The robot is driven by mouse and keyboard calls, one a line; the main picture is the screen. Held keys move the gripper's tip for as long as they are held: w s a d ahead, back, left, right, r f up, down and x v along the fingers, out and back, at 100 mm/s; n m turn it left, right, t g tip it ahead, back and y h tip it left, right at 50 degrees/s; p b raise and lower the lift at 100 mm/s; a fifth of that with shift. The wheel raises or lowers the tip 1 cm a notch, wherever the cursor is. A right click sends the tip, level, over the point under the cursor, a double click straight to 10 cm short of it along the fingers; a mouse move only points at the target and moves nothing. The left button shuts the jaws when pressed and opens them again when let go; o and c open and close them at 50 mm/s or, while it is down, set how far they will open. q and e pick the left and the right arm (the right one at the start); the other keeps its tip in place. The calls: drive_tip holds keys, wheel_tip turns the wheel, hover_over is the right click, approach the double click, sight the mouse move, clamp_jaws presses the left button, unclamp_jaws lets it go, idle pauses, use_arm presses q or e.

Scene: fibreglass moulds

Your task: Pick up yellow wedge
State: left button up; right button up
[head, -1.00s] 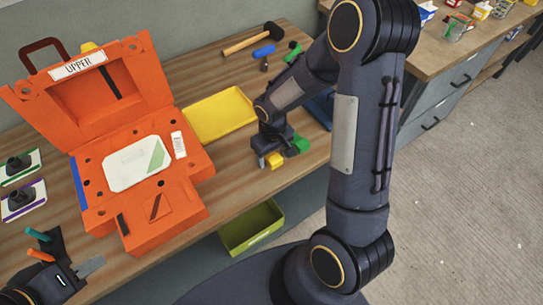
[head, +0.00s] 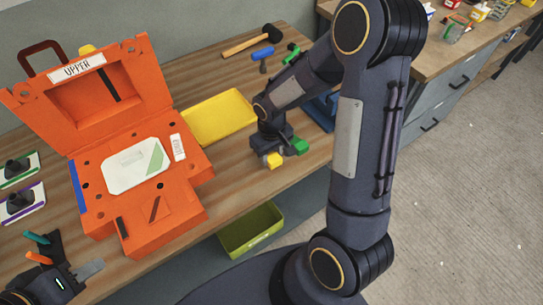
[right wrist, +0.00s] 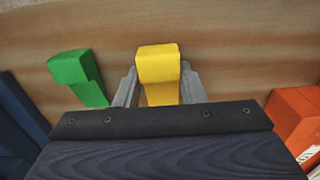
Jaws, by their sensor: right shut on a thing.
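The yellow wedge (right wrist: 158,65) sits between the fingers of my right gripper (right wrist: 158,88) in the right wrist view, and the gripper is shut on it. In the head view the yellow wedge (head: 273,160) shows at the tip of my right gripper (head: 272,152), over the wooden bench near its front edge. I cannot tell whether it touches the bench. A green wedge (right wrist: 75,72) lies beside it, and it also shows in the head view (head: 298,146). My left gripper (head: 85,272) is at the lower left; whether its jaws are open is unclear.
An orange mould (head: 190,190) marked UPPER stands open on the bench. A yellow tray (head: 225,112) lies behind my right gripper. A mallet (head: 248,44) and a blue item (head: 263,54) lie at the back. A green bin (head: 252,232) sits below the bench.

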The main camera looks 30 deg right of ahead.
drive_tip(key=s+a+r+b, duration=0.2)
drive_tip(key=s+a+r, duration=0.6)
drive_tip(key=s+r, duration=0.3)
drive_tip(key=shift+s+r, duration=0.35)
